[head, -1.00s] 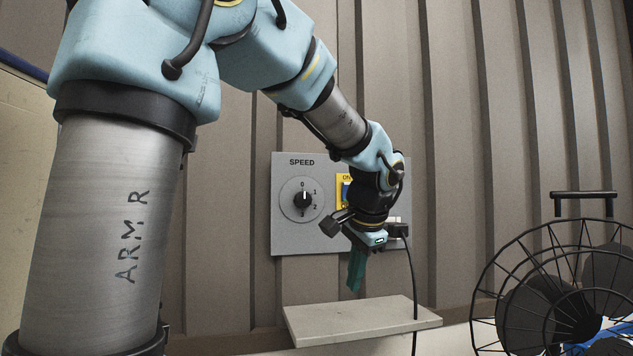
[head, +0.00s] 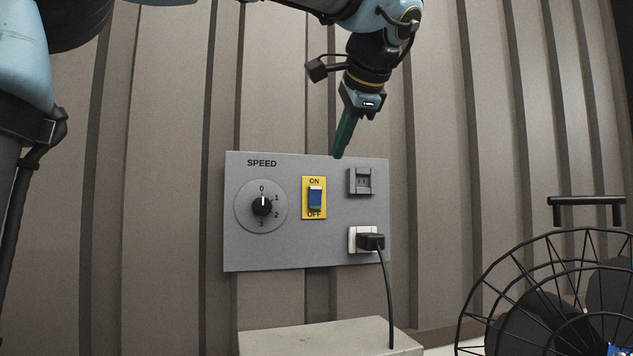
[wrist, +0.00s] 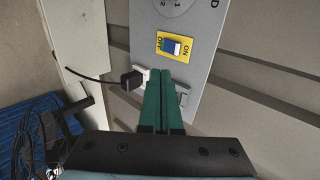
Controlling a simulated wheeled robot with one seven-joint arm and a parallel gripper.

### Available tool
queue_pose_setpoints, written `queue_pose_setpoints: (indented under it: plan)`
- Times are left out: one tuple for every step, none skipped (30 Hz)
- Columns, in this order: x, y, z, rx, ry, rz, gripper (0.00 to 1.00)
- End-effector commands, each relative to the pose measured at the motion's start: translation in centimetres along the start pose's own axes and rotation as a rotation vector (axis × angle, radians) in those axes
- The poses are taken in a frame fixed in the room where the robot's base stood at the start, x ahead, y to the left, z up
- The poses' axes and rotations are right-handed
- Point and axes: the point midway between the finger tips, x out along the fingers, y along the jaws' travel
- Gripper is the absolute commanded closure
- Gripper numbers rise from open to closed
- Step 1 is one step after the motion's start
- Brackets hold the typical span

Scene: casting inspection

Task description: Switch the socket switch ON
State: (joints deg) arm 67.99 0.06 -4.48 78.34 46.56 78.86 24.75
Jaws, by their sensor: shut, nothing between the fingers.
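The blue rocker switch (head: 315,198) sits on a yellow plate marked ON above and OFF below, on a grey wall panel (head: 290,255). I cannot tell which side of the rocker is pressed in. It also shows in the wrist view (wrist: 172,47), clear of the fingers. My gripper (head: 339,154) has green fingers that are shut and empty. In the head view they point down near the panel's top edge, above and right of the switch. In the wrist view the shut fingers (wrist: 161,82) cover part of the panel's socket area.
Left of the switch is a SPEED dial (head: 262,206) pointing to 0. Right of it are an empty socket (head: 361,181) and a lower socket with a black plug (head: 371,241); its cable hangs down.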

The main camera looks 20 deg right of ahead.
Motion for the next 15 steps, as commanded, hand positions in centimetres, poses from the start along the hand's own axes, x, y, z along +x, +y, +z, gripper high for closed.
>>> queue_pose_setpoints:
  plan:
    - [0.1, 0.0, 0.0, 0.000, -0.001, 0.000, 1.00]
    - [0.2, 0.0, 0.0, 0.000, -0.001, 0.000, 1.00]
    - [0.3, 0.0, 0.0, 0.000, -0.002, 0.001, 1.00]
    - [0.6, 0.0, 0.1, 0.000, -0.003, 0.001, 1.00]
    - [0.8, 0.0, 0.1, 0.000, -0.003, 0.001, 1.00]
    - [1.3, -0.1, 0.1, 0.000, -0.003, 0.001, 1.00]
    - [1.7, -0.1, 0.1, 0.000, -0.003, 0.001, 1.00]
    - [2.1, 0.0, 0.1, 0.000, -0.004, 0.002, 1.00]
    - [2.8, 0.0, 0.1, 0.000, -0.004, 0.002, 1.00]
    - [3.4, -0.1, 0.1, 0.000, -0.005, 0.002, 1.00]
    - [4.0, -0.1, 0.1, 0.001, -0.004, 0.002, 1.00]
    - [4.8, -0.1, 0.1, 0.001, -0.004, 0.002, 1.00]
    - [5.5, -0.1, 0.1, 0.001, -0.005, 0.003, 1.00]
    - [6.2, -0.1, 0.1, 0.001, -0.005, 0.003, 1.00]
    - [7.0, -0.1, 0.1, 0.001, -0.005, 0.003, 1.00]
